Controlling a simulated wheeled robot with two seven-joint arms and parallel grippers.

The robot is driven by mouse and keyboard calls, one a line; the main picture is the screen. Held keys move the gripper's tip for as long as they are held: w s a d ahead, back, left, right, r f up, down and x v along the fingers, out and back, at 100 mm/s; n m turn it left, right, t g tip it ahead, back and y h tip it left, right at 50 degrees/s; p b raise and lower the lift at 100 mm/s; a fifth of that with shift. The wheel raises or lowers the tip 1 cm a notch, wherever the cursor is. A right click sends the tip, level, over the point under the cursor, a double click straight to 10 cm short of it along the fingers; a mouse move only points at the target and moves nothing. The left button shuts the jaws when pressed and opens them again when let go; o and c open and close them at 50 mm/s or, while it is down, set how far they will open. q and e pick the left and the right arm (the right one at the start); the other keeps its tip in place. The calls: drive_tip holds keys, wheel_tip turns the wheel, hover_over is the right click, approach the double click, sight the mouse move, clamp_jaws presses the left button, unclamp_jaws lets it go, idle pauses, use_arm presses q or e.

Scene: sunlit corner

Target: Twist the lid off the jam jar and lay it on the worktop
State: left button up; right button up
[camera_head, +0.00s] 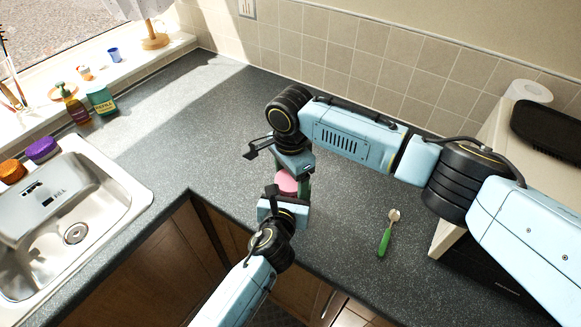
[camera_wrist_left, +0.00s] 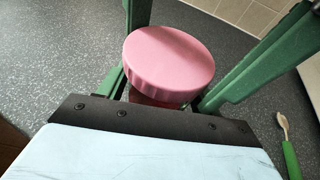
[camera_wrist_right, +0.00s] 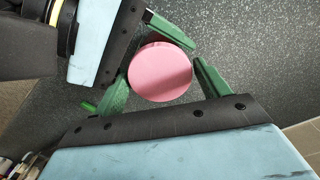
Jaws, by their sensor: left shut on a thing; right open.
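The jam jar has a round pink lid (camera_head: 286,183), which is on top of it. In the left wrist view a little of the dark red jar body (camera_wrist_left: 155,98) shows under the lid (camera_wrist_left: 168,60). My left gripper (camera_head: 285,197) is shut on the jar below the lid. My right gripper (camera_head: 291,176) is above it and open. In the right wrist view its green fingers stand on either side of the lid (camera_wrist_right: 160,72), with a gap at least on the right. The grippers hide most of the jar in the head view.
A green-handled spoon (camera_head: 386,236) lies on the dark worktop (camera_head: 345,225) to the right. A black tray (camera_head: 550,128) is at the far right. The worktop behind and left of the jar is clear.

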drive_tip(key=shift+c, duration=0.2)
drive_tip(key=c, duration=0.8)
drive_tip(key=shift+o, duration=0.2)
drive_tip(key=n, duration=0.4)
drive_tip(key=shift+n, duration=0.4)
drive_tip(key=n, duration=0.3)
drive_tip(key=shift+n, duration=0.3)
drive_tip(key=n, duration=1.1)
drive_tip(key=shift+n, duration=0.3)
